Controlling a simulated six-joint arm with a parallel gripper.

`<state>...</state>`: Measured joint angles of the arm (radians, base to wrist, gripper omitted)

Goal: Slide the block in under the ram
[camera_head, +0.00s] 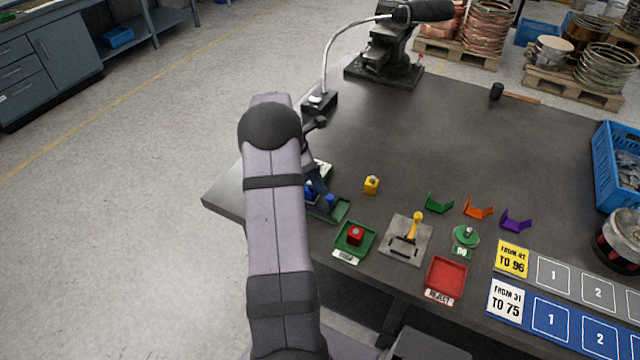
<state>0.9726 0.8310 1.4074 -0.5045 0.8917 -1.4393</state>
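A small yellow block (371,186) with a grey top stands on the dark table, right of my arm. A red block (355,236) with a grey top sits in a green tray (366,247) with a white label. Beside my arm's upper part, a partly hidden device (319,184) shows dark and blue parts with a green piece (342,211) at its foot. It may be the press; the ram cannot be made out. My arm covers its left side. My gripper cannot be made out; my own arm blocks the view there.
A grey plate with a yellow lever (412,228), a red reject tray (445,278) and a round green-based piece (466,237) lie to the right. Green, orange (478,208) and purple brackets stand behind them. A lamp and vise (385,68) stand at the back. The table's middle is clear.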

